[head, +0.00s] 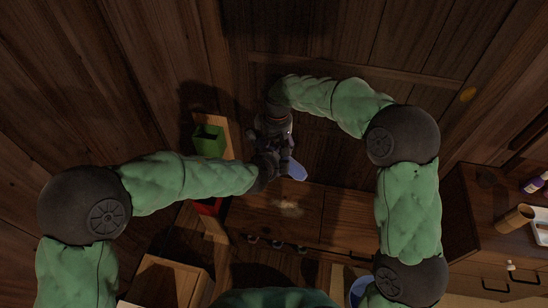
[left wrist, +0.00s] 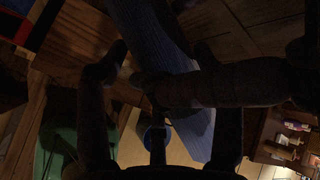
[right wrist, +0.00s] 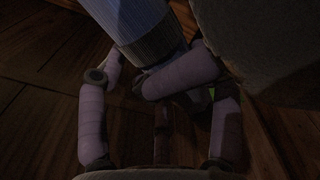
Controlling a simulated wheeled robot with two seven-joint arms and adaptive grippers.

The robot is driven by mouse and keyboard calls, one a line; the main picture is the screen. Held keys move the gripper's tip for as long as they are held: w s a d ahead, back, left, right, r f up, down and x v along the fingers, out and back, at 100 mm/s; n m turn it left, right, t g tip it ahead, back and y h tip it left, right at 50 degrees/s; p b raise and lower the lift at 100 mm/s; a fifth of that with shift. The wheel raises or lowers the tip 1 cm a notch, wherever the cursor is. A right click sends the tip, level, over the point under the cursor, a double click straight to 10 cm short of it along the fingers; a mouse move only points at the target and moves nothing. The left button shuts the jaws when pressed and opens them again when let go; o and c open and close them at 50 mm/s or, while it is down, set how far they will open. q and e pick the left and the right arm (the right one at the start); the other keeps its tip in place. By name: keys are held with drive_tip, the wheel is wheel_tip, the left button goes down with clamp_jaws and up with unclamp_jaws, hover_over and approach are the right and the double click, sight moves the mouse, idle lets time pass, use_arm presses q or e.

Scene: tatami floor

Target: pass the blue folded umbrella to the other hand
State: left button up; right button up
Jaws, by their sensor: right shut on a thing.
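The blue folded umbrella (head: 297,171) shows in the head view as a short blue end below my two grippers; most of it is hidden by them. In the right wrist view the umbrella's ribbed blue body (right wrist: 140,25) runs down into my right gripper (right wrist: 150,82), which is shut on it. My left gripper (left wrist: 160,55) is close by at the umbrella, its fingers spread apart. The umbrella (left wrist: 150,40) passes across the left wrist view just beyond these fingers. In the head view the left gripper (head: 268,168) and right gripper (head: 272,125) overlap, dark and hard to separate.
A green box (head: 208,140) and a red item (head: 208,206) are at a wooden shelf on the left. A wooden cabinet (head: 290,212) lies below the grippers. A blue bin (head: 360,288) is at the bottom. A counter at right holds a purple bottle (head: 533,184) and a wooden cup (head: 515,218).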

use_arm(q)
drive_tip(key=c, duration=0.4)
use_arm(e)
drive_tip(key=shift+r, duration=0.1)
use_arm(q)
drive_tip(key=shift+c, duration=0.5)
use_arm(e)
drive_tip(key=o, duration=1)
drive_tip(key=shift+c, duration=0.2)
use_arm(q)
drive_tip(key=shift+c, duration=0.7)
use_arm(e)
drive_tip(key=o, duration=0.5)
drive_tip(key=shift+c, duration=0.2)
